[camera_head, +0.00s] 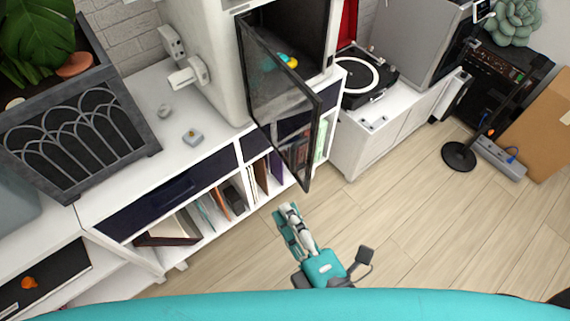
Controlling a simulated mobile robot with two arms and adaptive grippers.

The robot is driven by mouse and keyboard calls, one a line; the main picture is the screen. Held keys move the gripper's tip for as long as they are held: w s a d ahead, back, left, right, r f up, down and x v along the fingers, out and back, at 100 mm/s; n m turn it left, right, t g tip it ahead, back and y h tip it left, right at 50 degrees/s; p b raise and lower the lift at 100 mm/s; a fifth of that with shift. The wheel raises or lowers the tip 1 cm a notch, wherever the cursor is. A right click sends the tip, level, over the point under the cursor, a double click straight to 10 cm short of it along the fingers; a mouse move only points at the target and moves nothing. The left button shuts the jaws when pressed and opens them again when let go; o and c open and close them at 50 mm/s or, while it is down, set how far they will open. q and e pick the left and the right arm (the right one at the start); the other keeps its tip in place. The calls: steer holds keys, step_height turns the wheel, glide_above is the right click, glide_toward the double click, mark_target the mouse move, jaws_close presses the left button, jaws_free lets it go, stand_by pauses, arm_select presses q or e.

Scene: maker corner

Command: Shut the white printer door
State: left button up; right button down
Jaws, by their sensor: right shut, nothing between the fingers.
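The white printer (211,50) stands on the white cabinet at the top middle. Its door (284,100), a dark see-through panel in a dark frame, hangs wide open toward me, hinged at its left side. A small blue and yellow thing (288,61) shows in or behind the door. My right gripper (288,212) is shut and empty, in front of the cabinet and below the door's lower free corner, apart from it in the picture. My left gripper is not in view.
A long white cabinet (130,105) with open shelves runs along the wall. A planter (85,140) stands on it at left. A record player (370,77) sits on a lower cabinet at right. Wooden floor (420,230) is clear at right.

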steer(key=w+p, duration=0.5)
steer(key=w, duration=0.4)
steer(key=shift+w+a+p, duration=0.2)
steer(key=shift+w+p, duration=0.05)
steer(key=shift+p, duration=0.1)
